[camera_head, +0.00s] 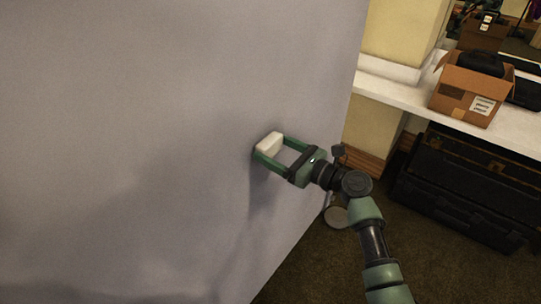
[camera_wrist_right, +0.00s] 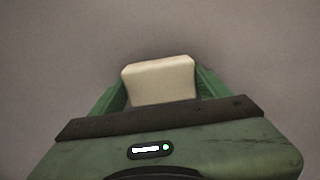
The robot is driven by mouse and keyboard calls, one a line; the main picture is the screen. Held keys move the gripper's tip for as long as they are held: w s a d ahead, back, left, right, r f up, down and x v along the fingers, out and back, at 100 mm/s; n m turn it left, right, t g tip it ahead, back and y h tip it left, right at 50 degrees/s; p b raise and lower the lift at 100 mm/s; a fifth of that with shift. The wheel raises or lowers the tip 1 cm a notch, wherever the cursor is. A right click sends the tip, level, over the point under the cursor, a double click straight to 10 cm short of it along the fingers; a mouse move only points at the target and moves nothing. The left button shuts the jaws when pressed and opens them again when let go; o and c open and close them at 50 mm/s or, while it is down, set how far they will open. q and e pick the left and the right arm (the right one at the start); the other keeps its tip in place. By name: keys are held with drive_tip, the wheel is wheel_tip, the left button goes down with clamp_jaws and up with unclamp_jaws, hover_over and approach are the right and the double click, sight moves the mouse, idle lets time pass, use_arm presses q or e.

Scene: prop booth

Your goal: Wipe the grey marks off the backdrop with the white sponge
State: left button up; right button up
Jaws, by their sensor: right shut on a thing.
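The grey backdrop (camera_head: 150,110) fills the left and middle of the head view as a large upright panel. Faint darker grey patches (camera_head: 35,235) show on its lower left part, with soft edges. My right gripper (camera_head: 268,150) is shut on the white sponge (camera_head: 270,143) and holds it close to the backdrop near its right edge. The sponge also shows between the green fingers in the right wrist view (camera_wrist_right: 160,80), with the backdrop behind it. I cannot tell whether the sponge touches the surface. My left gripper is not in view.
A white shelf (camera_head: 415,95) stands right of the backdrop, with an open cardboard box (camera_head: 470,95) on it. A black case (camera_head: 460,190) sits on the dark carpet below. The backdrop's right edge runs close to my right arm. Carpet (camera_head: 310,270) is clear at the lower middle.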

drive_tip(key=shift+w+d, duration=0.45)
drive_tip(key=shift+w, duration=0.1)
drive_tip(key=shift+w+d+p, duration=0.25)
drive_tip(key=shift+w+p, duration=0.15)
drive_tip(key=shift+p, duration=0.35)
drive_tip(key=shift+s+a+p, duration=0.4)
drive_tip(key=shift+s+a, duration=0.05)
drive_tip(key=shift+s, duration=0.1)
drive_tip(key=shift+s+a+p, duration=0.65)
drive_tip(key=shift+s+p, duration=0.25)
drive_tip(key=shift+p, duration=0.05)
drive_tip(key=shift+s+a+p, duration=0.35)
drive_tip(key=shift+s+a, duration=0.1)
drive_tip(key=shift+s, duration=0.2)
drive_tip(key=shift+f, duration=0.1)
drive_tip(key=shift+d, duration=0.1)
